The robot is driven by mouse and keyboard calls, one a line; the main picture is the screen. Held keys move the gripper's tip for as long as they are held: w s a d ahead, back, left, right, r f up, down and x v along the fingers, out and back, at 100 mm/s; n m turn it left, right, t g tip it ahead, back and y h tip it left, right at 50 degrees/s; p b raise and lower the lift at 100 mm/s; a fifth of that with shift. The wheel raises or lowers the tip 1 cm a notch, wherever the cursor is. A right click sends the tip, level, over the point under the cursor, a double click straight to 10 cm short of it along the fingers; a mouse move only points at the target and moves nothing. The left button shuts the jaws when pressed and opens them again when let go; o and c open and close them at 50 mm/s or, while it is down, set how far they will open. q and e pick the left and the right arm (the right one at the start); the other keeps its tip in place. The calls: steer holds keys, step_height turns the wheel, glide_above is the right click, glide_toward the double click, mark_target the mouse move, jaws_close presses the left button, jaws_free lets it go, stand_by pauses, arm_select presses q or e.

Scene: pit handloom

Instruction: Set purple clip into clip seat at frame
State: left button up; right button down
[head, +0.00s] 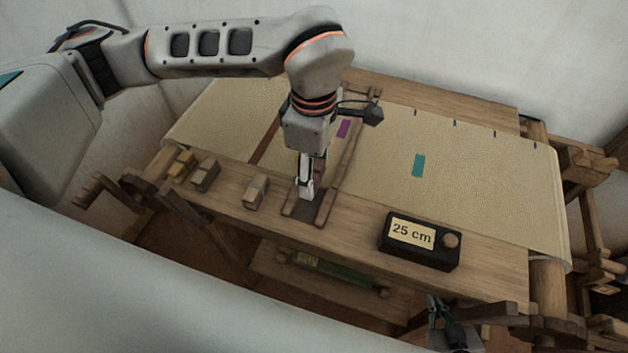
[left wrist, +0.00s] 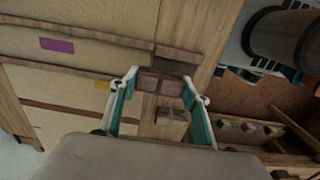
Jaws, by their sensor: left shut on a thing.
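My left gripper (head: 305,190) points down over the front beam, between two dark wooden rails of the frame. In the left wrist view its fingers (left wrist: 158,85) are shut on a brown wooden block, which I take for the purple clip (left wrist: 158,82); no purple shows on it. A dark recess, apparently the clip seat (head: 303,210), lies just below the fingertips between the rails. Whether the block touches it I cannot tell. A purple patch (head: 343,128) lies on the cloth behind. My right gripper (head: 445,325) is low at the bottom edge, partly cut off.
Several wooden blocks sit on the front beam (head: 350,235) left of my gripper, the nearest one (head: 256,190) close by. A black box reading "25 cm" (head: 420,241) stands to the right. A teal patch (head: 418,165) marks the cloth. A lower shelf holds a green item (head: 335,271).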

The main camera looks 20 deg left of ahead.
mark_target(314, 171)
arm_select(q)
steer(key=shift+f, duration=1.85)
steer(key=shift+f, duration=0.1)
steer(key=o, duration=1)
steer(key=shift+c, duration=0.2)
step_height(314, 171, up, 12)
steer(key=shift+r, duration=0.15)
